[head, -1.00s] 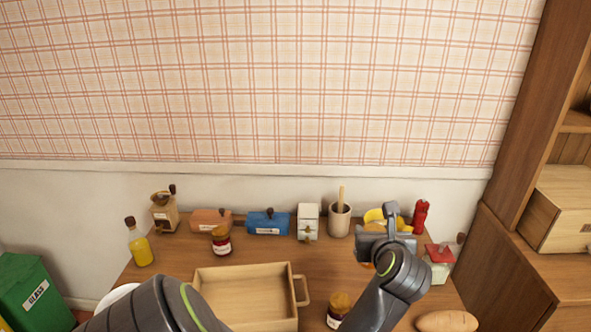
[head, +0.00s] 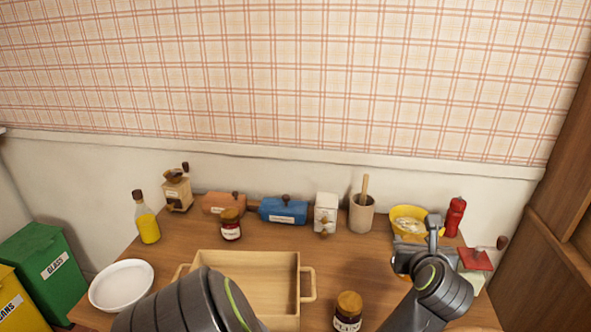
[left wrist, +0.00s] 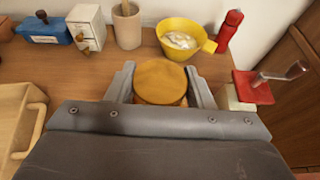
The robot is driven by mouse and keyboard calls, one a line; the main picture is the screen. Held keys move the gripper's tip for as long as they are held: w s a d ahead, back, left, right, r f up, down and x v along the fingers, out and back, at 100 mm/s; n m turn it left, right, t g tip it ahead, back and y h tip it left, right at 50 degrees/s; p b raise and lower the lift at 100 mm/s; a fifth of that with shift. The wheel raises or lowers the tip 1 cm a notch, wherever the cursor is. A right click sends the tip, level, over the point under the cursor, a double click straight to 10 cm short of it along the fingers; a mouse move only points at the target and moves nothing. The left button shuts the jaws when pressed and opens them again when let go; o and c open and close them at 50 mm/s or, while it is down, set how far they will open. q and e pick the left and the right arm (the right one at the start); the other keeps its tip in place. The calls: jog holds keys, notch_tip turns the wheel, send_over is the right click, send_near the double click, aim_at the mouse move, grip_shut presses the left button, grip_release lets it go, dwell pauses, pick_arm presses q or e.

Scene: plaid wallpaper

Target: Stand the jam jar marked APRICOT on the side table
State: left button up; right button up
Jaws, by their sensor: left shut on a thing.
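My left gripper (head: 414,256) is over the right part of the wooden table (head: 200,262), in front of the yellow bowl. It is shut on a jam jar with a golden-brown lid (left wrist: 160,82), which sits between its fingers in the left wrist view. The held jar's label is hidden. A second jar (head: 347,312), whose label seems to read PLUM, stands at the table's front. A third jar (head: 231,226) with dark red contents stands at the back left; its label is too small to read. My right gripper is not in view. I cannot make out a separate side table.
A wooden tray (head: 306,270) fills the table's middle. Behind are a blue box (head: 283,209), a white box (head: 326,211), a utensil cup (head: 361,215), the yellow bowl (head: 425,214) and a red bottle (head: 454,216). A white plate (head: 121,284) and green GLASS bin (head: 48,262) are left.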

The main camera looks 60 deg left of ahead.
pick_arm(q)
jog(key=shift+f, duration=0.4)
notch_tip(320, 180, down, 10)
jog(key=shift+r, duration=0.1)
jog(key=shift+b, duration=0.3)
jog(key=o, duration=1.1)
jog(key=shift+o, duration=0.2)
